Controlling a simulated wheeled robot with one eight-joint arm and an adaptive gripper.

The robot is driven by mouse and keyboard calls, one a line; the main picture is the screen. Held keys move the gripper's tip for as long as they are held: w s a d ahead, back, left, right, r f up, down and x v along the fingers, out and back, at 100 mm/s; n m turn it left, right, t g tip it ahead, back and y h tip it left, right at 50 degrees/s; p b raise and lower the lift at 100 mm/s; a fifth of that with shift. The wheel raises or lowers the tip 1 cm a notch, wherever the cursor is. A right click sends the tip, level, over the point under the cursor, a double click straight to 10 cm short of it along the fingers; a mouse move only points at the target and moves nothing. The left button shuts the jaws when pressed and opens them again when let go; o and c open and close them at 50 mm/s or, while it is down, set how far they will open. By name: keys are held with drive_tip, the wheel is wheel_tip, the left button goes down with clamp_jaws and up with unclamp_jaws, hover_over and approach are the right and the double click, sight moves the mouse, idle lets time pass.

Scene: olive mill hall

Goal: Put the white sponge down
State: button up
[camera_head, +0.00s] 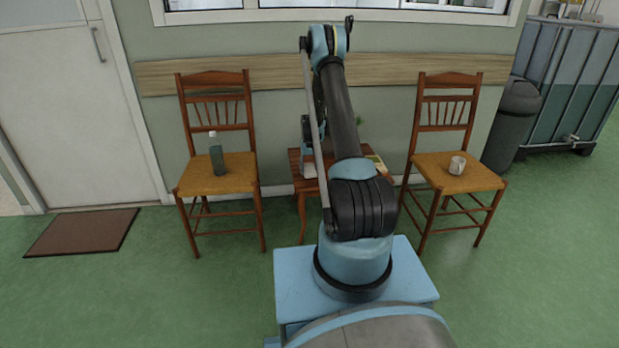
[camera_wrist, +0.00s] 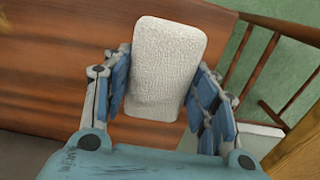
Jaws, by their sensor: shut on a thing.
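The white sponge (camera_wrist: 172,48) is a pale, textured block with rounded corners. In the wrist view it is held between the blue-padded fingers of my gripper (camera_wrist: 162,78), which is shut on it. Behind it is the reddish-brown wooden top of the small table (camera_wrist: 60,65). I cannot tell whether the sponge touches the tabletop. In the head view the small table (camera_head: 302,192) stands against the wall between two chairs. My arm hides much of it, and I cannot make out the sponge clearly there.
The left chair (camera_head: 218,183) carries a dark bottle (camera_head: 217,157). The right chair (camera_head: 440,180) carries a white mug (camera_head: 457,165). Some small pale items (camera_head: 377,165) lie at the table's right side. A brown mat (camera_head: 82,232) lies by the door. The tabletop left of the sponge looks clear.

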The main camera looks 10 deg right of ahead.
drive_tip(key=shift+f, duration=1.85)
drive_tip(key=o, duration=1.3)
